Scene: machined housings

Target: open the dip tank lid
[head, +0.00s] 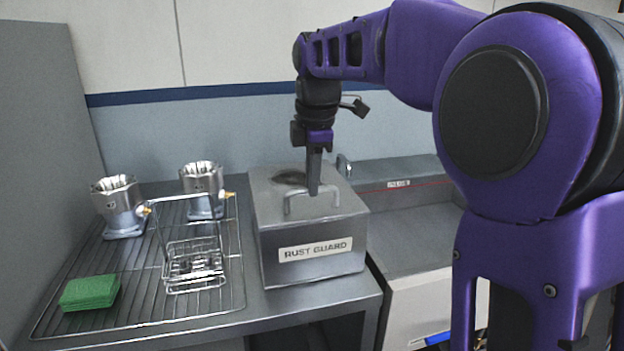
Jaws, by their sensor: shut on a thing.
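The dip tank (280,262) is a grey metal box with a "RUST GUARD" label on its front. It stands on the bench right of the wire rack. Its lid (340,209) lies flat on top, with a bar handle (289,204) along its front part. My gripper (314,188) points straight down and is shut on the handle, hiding part of it. A dark round patch shows on the lid behind the handle; I cannot tell whether it is a hole or a reflection.
Left of the tank, a wire rack (140,315) holds two machined housings (118,205) (202,188), a wire basket (194,266) with a tall handle, and a green pad (90,292). A grey recessed surface (425,234) lies to the right. A wall stands behind.

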